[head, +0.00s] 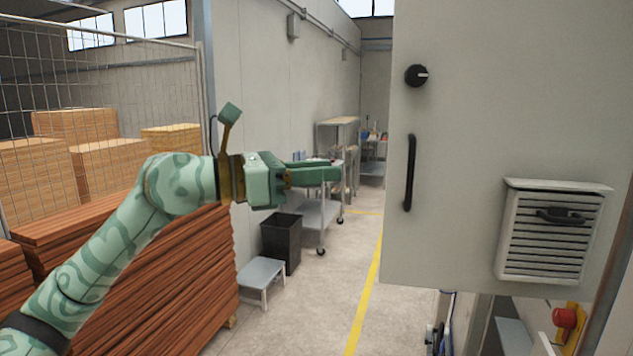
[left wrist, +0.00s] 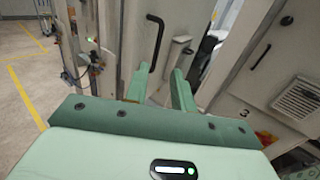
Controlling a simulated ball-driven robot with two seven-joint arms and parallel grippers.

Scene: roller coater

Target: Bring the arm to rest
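My left arm reaches in from the left in the head view. Its gripper (head: 338,173) is held out level in the air, pointing right, with nothing in it. In the left wrist view the two green fingers of the gripper (left wrist: 161,85) stand apart with a clear gap between them, so it is open. The tips are apart from the grey cabinet door (head: 480,130) in the head view. My right gripper does not show in either view.
The door has a black handle (head: 409,172), a knob (head: 416,75) and a vent box (head: 553,235). At left are stacked boards (head: 150,285) and a mesh fence (head: 100,80). A bin (head: 281,243) and step stool (head: 262,280) stand below the arm. The aisle floor is clear.

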